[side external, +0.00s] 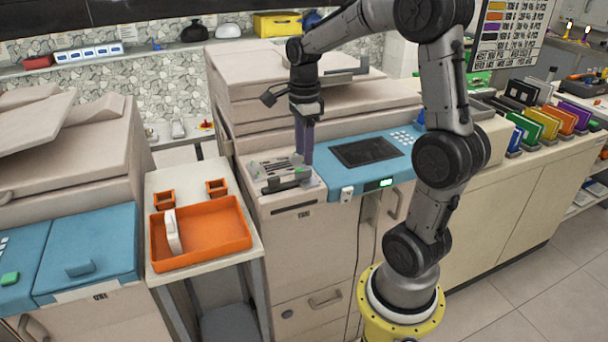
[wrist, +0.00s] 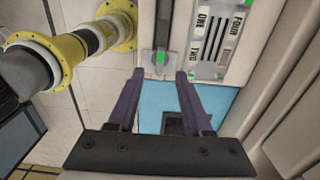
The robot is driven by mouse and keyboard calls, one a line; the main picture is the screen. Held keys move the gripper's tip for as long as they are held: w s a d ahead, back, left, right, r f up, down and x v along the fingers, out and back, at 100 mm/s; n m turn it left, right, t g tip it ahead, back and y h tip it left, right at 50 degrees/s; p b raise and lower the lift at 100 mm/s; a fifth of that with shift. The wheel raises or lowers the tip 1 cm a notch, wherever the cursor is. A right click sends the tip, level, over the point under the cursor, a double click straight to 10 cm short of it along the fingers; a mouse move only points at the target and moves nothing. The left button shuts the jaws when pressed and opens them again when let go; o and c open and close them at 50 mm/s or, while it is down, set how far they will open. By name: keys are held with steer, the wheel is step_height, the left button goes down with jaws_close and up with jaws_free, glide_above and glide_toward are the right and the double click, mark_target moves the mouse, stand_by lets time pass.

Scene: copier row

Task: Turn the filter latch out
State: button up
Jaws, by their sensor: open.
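The filter latch is most likely the dark grey lever (side external: 283,182) with a green tip, lying along the front edge of the light panel left of the blue control panel. In the wrist view, the lever (wrist: 163,22) runs down from the top, with its green tip (wrist: 160,59) at the lower end. My gripper (side external: 305,160) points down over the tip end. In the wrist view, its purple fingers (wrist: 160,73) are open and spread to either side of the tip, with nothing held. I cannot tell their height above the lever.
A slotted panel (wrist: 214,38) lies beside the lever. The blue control panel (side external: 398,163) with a dark screen is to the right. The copier's raised body (side external: 240,95) stands behind. An orange tray (side external: 208,255) holding a white piece sits on a side table at left.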

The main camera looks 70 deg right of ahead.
mark_target(304, 169)
steer(key=shift+f, duration=2.7)
steer(key=shift+f, duration=0.3)
steer(key=shift+r, duration=0.2)
steer(key=shift+c, duration=0.3)
